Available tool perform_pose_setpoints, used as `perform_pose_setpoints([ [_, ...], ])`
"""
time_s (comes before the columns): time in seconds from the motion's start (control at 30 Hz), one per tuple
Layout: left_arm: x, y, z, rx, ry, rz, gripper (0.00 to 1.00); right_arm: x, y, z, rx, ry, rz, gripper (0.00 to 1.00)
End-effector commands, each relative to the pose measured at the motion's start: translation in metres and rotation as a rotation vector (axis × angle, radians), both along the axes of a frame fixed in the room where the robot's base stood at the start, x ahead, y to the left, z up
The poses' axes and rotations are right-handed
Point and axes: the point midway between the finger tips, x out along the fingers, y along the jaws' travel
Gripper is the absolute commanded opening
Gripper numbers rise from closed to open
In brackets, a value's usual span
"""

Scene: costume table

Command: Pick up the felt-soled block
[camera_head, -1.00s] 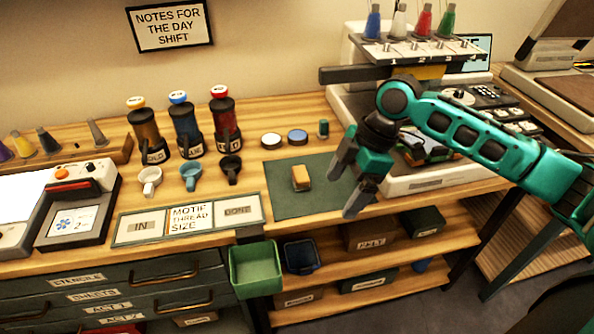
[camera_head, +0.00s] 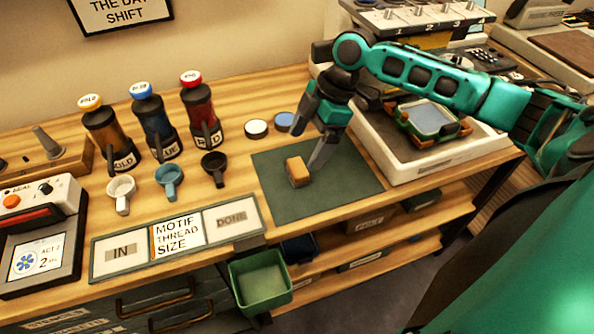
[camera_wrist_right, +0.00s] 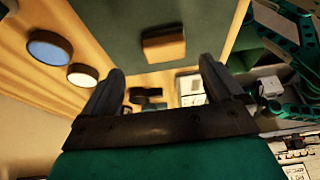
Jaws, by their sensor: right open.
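The felt-soled block (camera_head: 297,172) is a small tan block with a dark underside, lying on the dark green mat (camera_head: 345,190). My right gripper (camera_head: 312,142) is open and empty, just above and to the right of the block in the head view. In the right wrist view the block (camera_wrist_right: 164,45) shows beyond the two spread fingers (camera_wrist_right: 160,82), apart from them. My left gripper is not in view.
Two round discs (camera_head: 270,125) lie behind the mat. Three bottles (camera_head: 155,120) and three small cups (camera_head: 168,180) stand left of it. A green bin (camera_head: 262,282) hangs at the front edge.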

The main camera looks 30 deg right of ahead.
Motion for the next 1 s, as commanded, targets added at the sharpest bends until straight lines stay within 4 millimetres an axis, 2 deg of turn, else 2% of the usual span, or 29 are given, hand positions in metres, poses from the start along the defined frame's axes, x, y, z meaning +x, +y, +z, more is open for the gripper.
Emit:
perform_pose_setpoints([
  [0.17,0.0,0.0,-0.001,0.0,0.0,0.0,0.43,-0.001,0.004,-0.009,0.001,0.001,0.0,0.94],
  [0.5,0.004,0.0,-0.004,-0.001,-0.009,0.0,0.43,-0.004,0.02,-0.052,0.001,0.001,0.0,0.94],
  [0.73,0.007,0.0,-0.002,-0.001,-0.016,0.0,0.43,-0.003,0.02,-0.053,-0.001,-0.001,0.001,0.94],
  [1.0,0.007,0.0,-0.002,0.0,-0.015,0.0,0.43,-0.003,0.02,-0.053,-0.001,0.0,0.001,0.69],
])
